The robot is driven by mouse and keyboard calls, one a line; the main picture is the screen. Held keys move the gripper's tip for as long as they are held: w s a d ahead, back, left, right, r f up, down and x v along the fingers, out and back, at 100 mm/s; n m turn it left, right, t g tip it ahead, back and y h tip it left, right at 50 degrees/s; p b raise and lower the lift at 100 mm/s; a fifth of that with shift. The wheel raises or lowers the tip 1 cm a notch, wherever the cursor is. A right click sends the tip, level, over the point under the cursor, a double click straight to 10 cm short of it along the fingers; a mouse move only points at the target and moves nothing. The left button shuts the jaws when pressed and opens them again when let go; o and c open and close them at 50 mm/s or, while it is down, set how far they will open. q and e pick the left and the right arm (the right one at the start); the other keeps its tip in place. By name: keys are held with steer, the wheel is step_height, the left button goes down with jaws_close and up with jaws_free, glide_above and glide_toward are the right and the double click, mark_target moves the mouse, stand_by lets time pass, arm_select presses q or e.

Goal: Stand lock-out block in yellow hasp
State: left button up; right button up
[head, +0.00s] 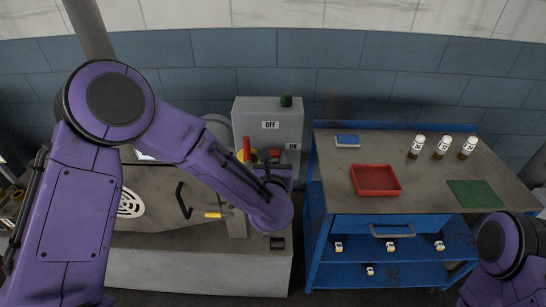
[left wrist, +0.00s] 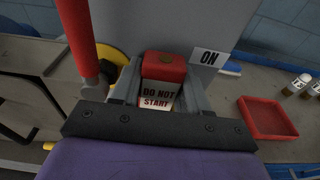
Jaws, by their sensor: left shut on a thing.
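The lock-out block (left wrist: 163,70) is red with a white label reading "DO NOT START". My left gripper (left wrist: 163,88) is shut on it, with one finger on each side. The yellow hasp (left wrist: 112,56) shows only in part beside the left finger, at the grey box's face. In the head view my left gripper (head: 272,170) is in front of the grey switch box (head: 268,112), and a bit of yellow hasp (head: 253,155) shows beside it. The block's lower end is hidden, so I cannot tell whether it touches the hasp. My right gripper is outside the picture.
A red lever (head: 247,148) stands just left of the gripper, close to it in the left wrist view (left wrist: 80,38). A blue workbench (head: 330,190) on the right carries a red tray (head: 375,180), a blue sponge (head: 347,140), several bottles (head: 442,147) and a green mat (head: 478,194).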

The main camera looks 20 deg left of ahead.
arm_select(q)
steer(key=shift+w+f, duration=0.1)
steer(key=shift+f, duration=0.15)
steer(key=shift+f+b, duration=0.15)
steer(key=shift+b, duration=0.2)
steer(key=o, duration=1.1)
steer(key=shift+d+r+p, duration=0.1)
steer(key=shift+r+p, duration=0.3)
steer(key=shift+p, duration=0.1)
steer(key=b+v, duration=0.4)
steer(key=v, duration=0.8)
steer(key=shift+f, duration=0.2)
